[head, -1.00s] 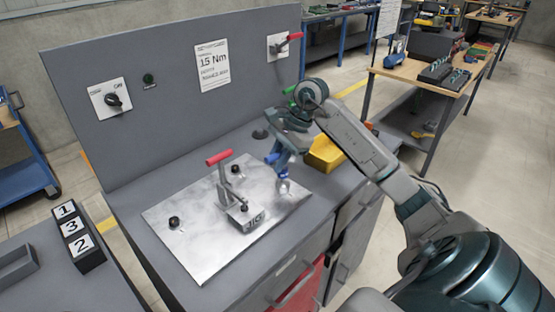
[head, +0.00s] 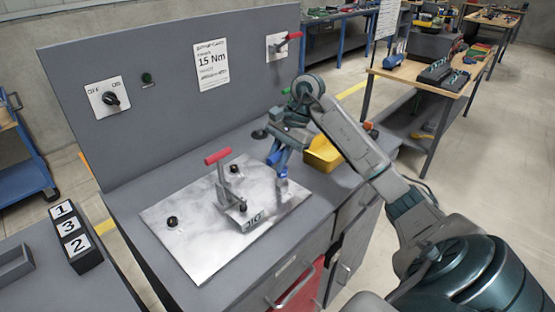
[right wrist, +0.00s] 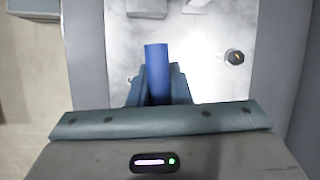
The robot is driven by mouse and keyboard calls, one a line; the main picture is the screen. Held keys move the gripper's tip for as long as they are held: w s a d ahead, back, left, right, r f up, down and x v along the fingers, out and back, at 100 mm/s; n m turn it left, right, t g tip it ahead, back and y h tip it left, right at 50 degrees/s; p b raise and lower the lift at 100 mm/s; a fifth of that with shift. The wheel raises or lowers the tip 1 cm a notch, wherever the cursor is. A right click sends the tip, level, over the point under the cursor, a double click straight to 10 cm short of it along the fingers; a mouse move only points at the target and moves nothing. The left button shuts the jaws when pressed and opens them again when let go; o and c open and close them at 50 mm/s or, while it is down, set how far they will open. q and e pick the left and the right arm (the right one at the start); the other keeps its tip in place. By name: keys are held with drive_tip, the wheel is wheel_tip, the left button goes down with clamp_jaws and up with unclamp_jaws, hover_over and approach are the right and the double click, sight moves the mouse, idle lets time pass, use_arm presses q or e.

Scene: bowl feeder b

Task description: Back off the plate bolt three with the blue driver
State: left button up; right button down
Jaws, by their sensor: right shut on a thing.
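My right gripper (head: 277,156) is shut on the blue driver (head: 281,172), held near upright over the right part of the pale metal plate (head: 185,255). In the right wrist view the driver (right wrist: 157,72) stands up between the jaws (right wrist: 156,90). I cannot tell whether its tip touches a bolt, as the gripper and driver hide that spot. One dark bolt (head: 172,222) is at the plate's left, and another (head: 233,169) is near its back edge. The right wrist view shows a bolt (right wrist: 235,57) to the right of the driver. My left gripper is out of view.
A red-handled clamp (head: 222,180) stands mid-plate, holding a small marked block (head: 250,220). A yellow bin (head: 322,156) is right of the gripper. A black block with tiles 1, 3, 2 (head: 88,262) sits at left. The panel carries a 15 Nm sheet (head: 211,66).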

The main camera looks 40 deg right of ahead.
drive_tip(key=shift+r+n, duration=0.15)
drive_tip(key=shift+n, duration=0.35)
drive_tip(key=shift+s+n+g+p, duration=0.15)
drive_tip(key=shift+n+g+p, duration=0.2)
drive_tip(key=shift+p, duration=1.05)
drive_tip(key=shift+n+p, duration=0.25)
drive_tip(key=shift+p, duration=0.35)
drive_tip(key=shift+s+n+g+p, duration=0.1)
drive_tip(key=shift+n+g+p, duration=0.4)
drive_tip(key=shift+p, duration=1.35)
drive_tip(key=shift+n+p, duration=0.5)
drive_tip(key=shift+p, duration=0.7)
